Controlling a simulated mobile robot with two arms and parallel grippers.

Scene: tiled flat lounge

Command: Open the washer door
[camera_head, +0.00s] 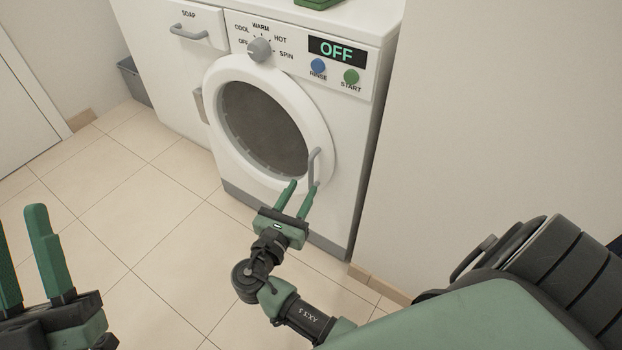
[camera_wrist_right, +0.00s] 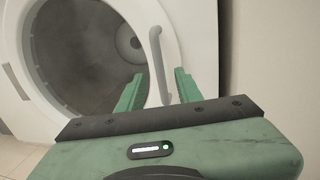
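The white washer (camera_head: 345,130) stands against the wall with its round door (camera_head: 222,70) closed. A grey bar handle (camera_head: 313,168) sits on the right side of the door. In the right wrist view the handle (camera_wrist_right: 159,62) shows beyond and between the fingers. My right gripper (camera_head: 301,187) is open, with its fingertips close to the handle's lower end; I cannot tell whether they touch it. The same gripper shows in the right wrist view (camera_wrist_right: 158,90). My left gripper (camera_head: 22,240) is open and empty at the lower left, away from the washer.
A soap drawer (camera_head: 188,28) is at the upper left. A grey bin (camera_head: 133,80) stands left. The tiled floor (camera_head: 150,230) before the washer is clear.

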